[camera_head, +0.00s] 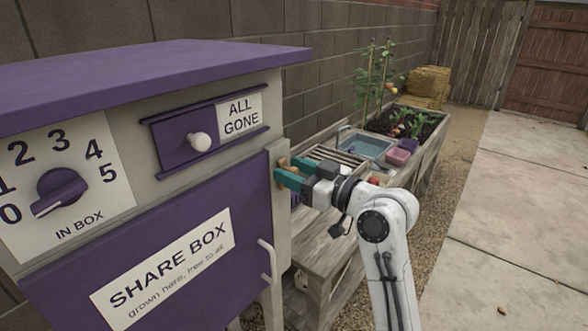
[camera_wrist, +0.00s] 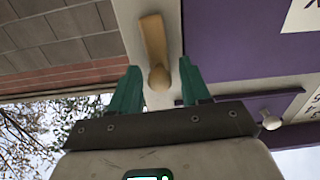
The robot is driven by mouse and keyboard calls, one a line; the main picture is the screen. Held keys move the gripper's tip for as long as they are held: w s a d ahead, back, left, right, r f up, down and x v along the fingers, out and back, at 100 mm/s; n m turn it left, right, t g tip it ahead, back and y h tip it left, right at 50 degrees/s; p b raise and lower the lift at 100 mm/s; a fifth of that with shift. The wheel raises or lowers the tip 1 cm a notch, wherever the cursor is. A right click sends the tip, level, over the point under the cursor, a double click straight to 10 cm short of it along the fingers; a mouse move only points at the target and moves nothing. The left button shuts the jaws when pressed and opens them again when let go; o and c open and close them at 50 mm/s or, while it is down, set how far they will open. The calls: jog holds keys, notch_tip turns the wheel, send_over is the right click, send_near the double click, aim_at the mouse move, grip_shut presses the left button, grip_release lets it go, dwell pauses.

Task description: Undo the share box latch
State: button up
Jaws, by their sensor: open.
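The share box (camera_head: 275,215) stands at the left, pale-framed with a purple door (camera_head: 60,285) that sits closed in its frame. The latch (camera_wrist: 153,40) is a tan wooden bar with a rounded knob end, mounted on the pale frame strip beside the door. In the head view the latch (camera_head: 283,162) shows only in small part above my gripper. My gripper (camera_head: 284,179) has teal fingers at the box's right front edge. In the wrist view my gripper (camera_wrist: 158,68) is open, with one finger on each side of the knob end. Contact cannot be told.
A pale door handle (camera_head: 266,260) and a white-knobbed slider (camera_head: 200,141) are on the box front; a numbered dial (camera_head: 62,192) is at left. A wooden bench and planter (camera_head: 335,235) stand behind my arm.

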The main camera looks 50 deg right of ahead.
jog(key=shift+w, duration=0.1)
grip_shut()
jog(key=shift+d+m, duration=0.1)
jog(key=shift+m, duration=0.3)
dwell(0.4)
grip_release()
